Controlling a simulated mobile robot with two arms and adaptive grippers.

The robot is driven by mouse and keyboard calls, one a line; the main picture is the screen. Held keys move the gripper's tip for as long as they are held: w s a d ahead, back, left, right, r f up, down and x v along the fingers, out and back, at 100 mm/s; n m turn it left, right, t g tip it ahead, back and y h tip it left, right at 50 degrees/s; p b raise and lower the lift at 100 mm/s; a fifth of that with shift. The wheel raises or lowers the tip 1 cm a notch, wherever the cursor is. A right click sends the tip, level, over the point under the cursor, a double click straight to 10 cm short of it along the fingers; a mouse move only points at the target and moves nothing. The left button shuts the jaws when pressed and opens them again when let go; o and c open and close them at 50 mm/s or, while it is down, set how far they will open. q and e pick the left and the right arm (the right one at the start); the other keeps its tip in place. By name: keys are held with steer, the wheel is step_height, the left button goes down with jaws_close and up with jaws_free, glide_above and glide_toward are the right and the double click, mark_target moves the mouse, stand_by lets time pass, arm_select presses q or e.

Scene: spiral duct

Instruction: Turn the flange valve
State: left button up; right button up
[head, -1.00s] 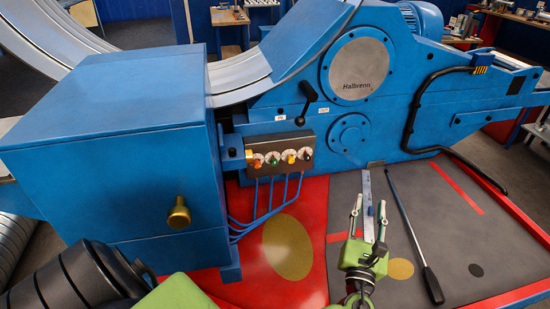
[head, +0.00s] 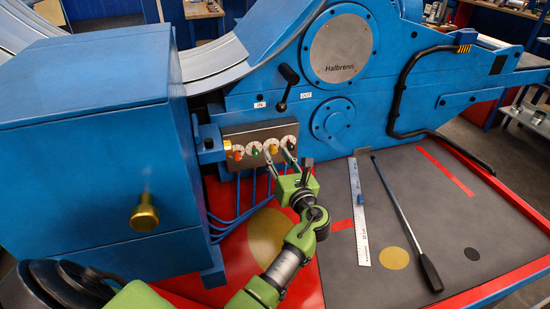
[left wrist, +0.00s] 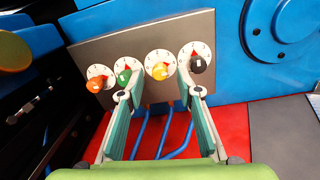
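A grey valve panel (head: 258,136) on the blue machine carries several round knobs in a row. In the left wrist view they are an orange knob (left wrist: 95,85), a green knob (left wrist: 124,76), a yellow knob (left wrist: 159,71) and a dark knob (left wrist: 197,64). I cannot read which one is the flange valve. My left gripper (head: 280,155) is open before the right half of the panel. In the left wrist view its fingertips (left wrist: 153,79) are spread around the yellow knob's position, the left one near the green knob, the right one near the dark knob. Contact is unclear. My right gripper is not in view.
Blue hoses (head: 240,194) run down below the panel. A black lever (head: 287,86) rises above it. A big blue box (head: 95,140) with a brass knob (head: 144,212) stands left. A steel ruler (head: 359,212) and a long bar (head: 408,225) lie on the dark mat.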

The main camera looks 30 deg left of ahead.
mark_target(273, 149)
arm_select(q)
steer(key=shift+x, duration=1)
steer(key=shift+w+a+b, duration=0.15)
steer(key=shift+w+b, duration=0.05)
steer(key=shift+b, duration=0.1)
jaws_close()
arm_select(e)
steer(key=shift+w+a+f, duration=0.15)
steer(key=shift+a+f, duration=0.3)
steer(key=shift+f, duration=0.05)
arm_select(q)
steer(key=shift+n, duration=0.3)
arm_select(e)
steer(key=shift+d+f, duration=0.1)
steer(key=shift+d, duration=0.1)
arm_select(q)
steer(key=shift+n, duration=0.8)
steer(key=shift+n+b, duration=0.8)
steer(key=shift+n, duration=1.4)
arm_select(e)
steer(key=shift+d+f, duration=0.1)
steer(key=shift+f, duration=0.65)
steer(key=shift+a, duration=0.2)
